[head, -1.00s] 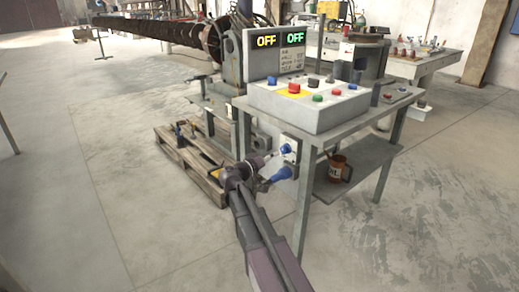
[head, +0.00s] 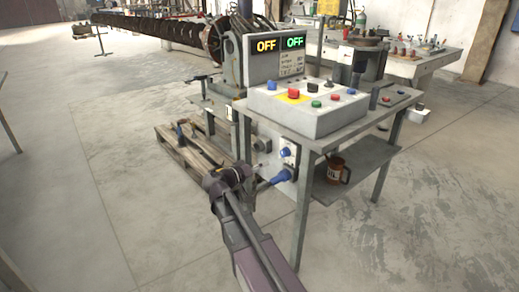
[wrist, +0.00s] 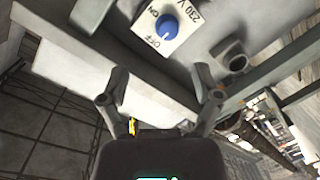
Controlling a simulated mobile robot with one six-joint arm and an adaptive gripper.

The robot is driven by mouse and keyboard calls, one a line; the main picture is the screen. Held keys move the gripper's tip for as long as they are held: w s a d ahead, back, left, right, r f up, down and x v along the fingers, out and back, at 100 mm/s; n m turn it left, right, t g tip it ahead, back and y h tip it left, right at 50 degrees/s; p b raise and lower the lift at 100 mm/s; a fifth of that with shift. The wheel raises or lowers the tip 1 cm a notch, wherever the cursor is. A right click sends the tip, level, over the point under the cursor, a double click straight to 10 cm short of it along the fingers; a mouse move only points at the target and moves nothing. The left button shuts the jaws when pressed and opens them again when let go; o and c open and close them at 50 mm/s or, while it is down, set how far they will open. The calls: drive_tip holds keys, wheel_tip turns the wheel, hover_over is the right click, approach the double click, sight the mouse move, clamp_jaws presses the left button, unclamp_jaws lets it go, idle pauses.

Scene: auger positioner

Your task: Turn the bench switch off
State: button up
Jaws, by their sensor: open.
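The bench switch is a round blue knob (head: 285,152) on a white plate on the side of the bench below the console. In the wrist view the blue knob (wrist: 167,27) sits at the top, with the plate (wrist: 192,14) lettered OFF, ON and 230 V. I cannot clearly tell which word the knob points to. My gripper (wrist: 160,74) is open and empty, its fingers apart from the knob. In the head view my gripper (head: 256,170) is just left of and below the knob. Two displays (head: 279,44) on the console both read OFF.
A blue plug (head: 282,176) sticks out just below the knob. In the wrist view a round grey socket (wrist: 235,60) is right of it. A wooden pallet (head: 190,165) lies left of the bench. A brown mug (head: 337,170) stands on the lower shelf. The floor in front is clear.

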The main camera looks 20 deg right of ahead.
drive_tip(key=s+a+r+n+g+y+p, duration=0.2)
drive_tip(key=s+r+y+p, duration=0.9)
drive_tip(key=p, duration=1.7)
drive_tip(key=shift+s+a+r+n+g, duration=0.3)
drive_tip(key=shift+s+a+r+g, duration=1.15)
drive_tip(key=shift+r, duration=0.2)
drive_tip(key=shift+w, duration=0.1)
drive_tip(key=shift+a, duration=0.1)
drive_tip(key=s+a+r+n+y+p, duration=0.1)
drive_tip(key=s+a+r+y+p, duration=0.3)
drive_tip(key=r+p, duration=0.4)
drive_tip(key=shift+s+a+n+g+p, duration=0.45)
drive_tip(key=shift+a+p, duration=0.35)
drive_tip(key=shift+p, duration=0.2)
drive_tip(key=shift+r, duration=0.1)
